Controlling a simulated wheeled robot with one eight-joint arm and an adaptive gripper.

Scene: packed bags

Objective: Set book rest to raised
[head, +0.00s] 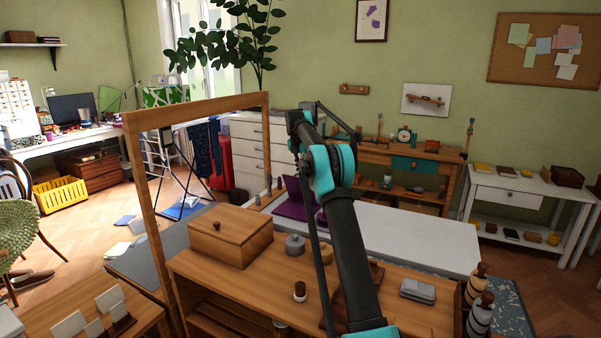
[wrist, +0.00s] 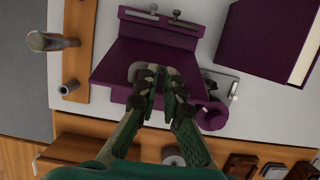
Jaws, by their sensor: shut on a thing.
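The purple book rest (wrist: 150,55) lies on the white table top in the wrist view, its broad panel seen from above. It also shows in the head view as a purple shape (head: 291,205), partly hidden by my arm. A small grey loop handle (wrist: 133,70) sits at its near edge. My gripper (wrist: 162,78) is over that edge, its fingers closed together at the handle; the exact contact is partly hidden by the fingers. A purple round knob (wrist: 213,116) is just right of the fingers. In the head view my gripper is hidden behind my arm.
A thick purple book-like block (wrist: 262,38) lies to the right. A wooden strip with grey pegs (wrist: 78,60) stands left. Nearer me, a wooden counter holds a wooden box (head: 231,235), a grey lidded pot (head: 294,245) and stacked grey items (head: 418,289). The white table (head: 430,240) has clear room on its right.

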